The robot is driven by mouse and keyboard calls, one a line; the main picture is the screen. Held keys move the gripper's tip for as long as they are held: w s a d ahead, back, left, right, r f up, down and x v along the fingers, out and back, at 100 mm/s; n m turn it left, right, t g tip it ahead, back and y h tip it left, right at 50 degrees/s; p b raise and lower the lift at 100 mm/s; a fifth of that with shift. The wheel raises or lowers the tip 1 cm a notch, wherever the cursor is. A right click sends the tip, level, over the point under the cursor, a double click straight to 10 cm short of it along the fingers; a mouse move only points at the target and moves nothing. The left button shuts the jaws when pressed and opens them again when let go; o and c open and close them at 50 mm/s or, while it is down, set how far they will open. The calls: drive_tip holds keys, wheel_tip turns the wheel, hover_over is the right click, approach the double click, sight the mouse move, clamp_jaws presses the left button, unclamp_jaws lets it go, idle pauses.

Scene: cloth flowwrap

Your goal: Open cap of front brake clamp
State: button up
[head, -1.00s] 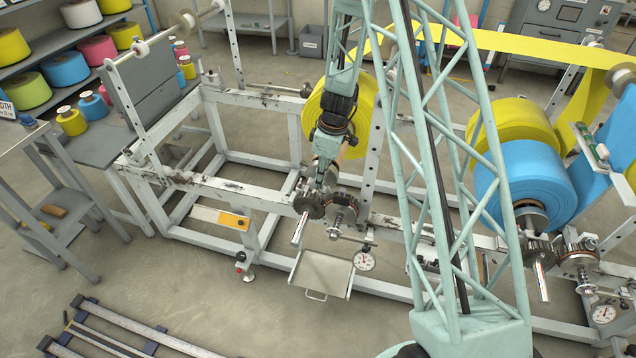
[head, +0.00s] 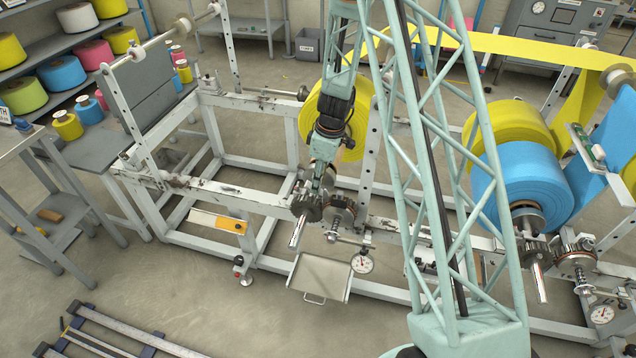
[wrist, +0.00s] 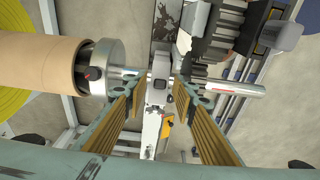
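The front brake clamp shows in the wrist view as a small grey metal block, its cap (wrist: 159,88), at the middle of the picture beside a silver shaft (wrist: 235,88). My gripper (wrist: 159,92) points down at it, with ribbed brass-coloured pads on both fingers. The fingers are apart, one on each side of the cap, with a narrow gap visible; contact is not clear. In the head view my gripper (head: 318,190) is at the near rail of the white frame, beside dark gear wheels (head: 342,211). The arm partly hides the clamp there.
A brown cardboard core (wrist: 38,62) on the shaft lies left of my gripper. A yellow roll (head: 358,120) stands behind the arm. A grey tray (head: 320,277) and a dial gauge (head: 362,263) hang below the rail. A blue roll (head: 525,185) is at the right.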

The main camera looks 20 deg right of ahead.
drive_tip(key=shift+r, duration=0.1)
wheel_tip(320, 180, up, 12)
drive_tip(key=s+d, duration=0.1)
drive_tip(key=shift+d+f, duration=0.2)
idle(0.7)
idle(0.4)
drive_tip(key=shift+w+a+r+g+h+p, duration=0.35)
drive_tip(key=shift+a+r+p, duration=0.2)
drive_tip(key=shift+p, duration=0.2)
drive_tip(key=shift+w+a+r+g+h+p, duration=0.3)
drive_tip(key=shift+a+r+h+p, duration=0.15)
drive_tip(key=shift+p, duration=0.3)
drive_tip(key=shift+d+f, duration=0.1)
drive_tip(key=b, duration=0.2)
hover_over(323, 193)
drive_tip(key=w+a, duration=0.1)
drive_tip(key=a, duration=0.1)
drive_tip(key=shift+w+d+f, duration=0.1)
drive_tip(key=shift+f, duration=3.3)
drive_tip(key=shift+w+f, duration=0.1)
drive_tip(key=shift+f, duration=3.3)
